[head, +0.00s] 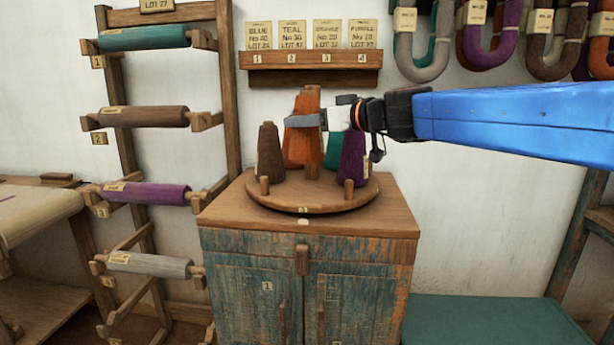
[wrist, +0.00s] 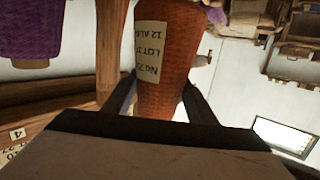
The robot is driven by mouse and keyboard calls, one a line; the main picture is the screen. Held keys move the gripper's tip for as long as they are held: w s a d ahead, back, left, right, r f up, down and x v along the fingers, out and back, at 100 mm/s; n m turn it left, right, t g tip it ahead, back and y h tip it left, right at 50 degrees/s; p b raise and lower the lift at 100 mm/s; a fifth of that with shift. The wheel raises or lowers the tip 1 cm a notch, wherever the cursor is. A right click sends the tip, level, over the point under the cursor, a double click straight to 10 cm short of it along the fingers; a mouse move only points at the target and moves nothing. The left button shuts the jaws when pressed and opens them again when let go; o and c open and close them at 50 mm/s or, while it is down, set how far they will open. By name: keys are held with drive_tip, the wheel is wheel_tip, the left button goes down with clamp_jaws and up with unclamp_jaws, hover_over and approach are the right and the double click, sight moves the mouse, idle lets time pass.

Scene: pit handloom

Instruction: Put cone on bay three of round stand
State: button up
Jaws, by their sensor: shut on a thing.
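The orange cone (head: 302,145) is held upright between the fingers of my gripper (head: 303,121). It also shows in the wrist view (wrist: 178,60), with a paper label facing the camera. Two short bare pegs (head: 264,186) (head: 348,190) stand at the front. The orange cone's base looks raised above the disc; its exact depth is unclear.
The stand sits on a worn blue-green cabinet (head: 250,265). A yarn rack (head: 125,150) stands at the left. A card shelf (head: 310,60) is on the wall behind, and hanks (head: 480,35) hang at upper right. A green bench (head: 490,318) is at lower right.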

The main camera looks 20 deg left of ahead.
sight(308, 154)
drive_tip(key=shift+f, duration=4.1)
drive_tip(key=shift+f, duration=0.15)
drive_tip(key=o, duration=1.2)
drive_tip(key=shift+d, duration=0.15)
drive_tip(key=shift+v, duration=5.9)
drive_tip(key=shift+s, duration=0.1)
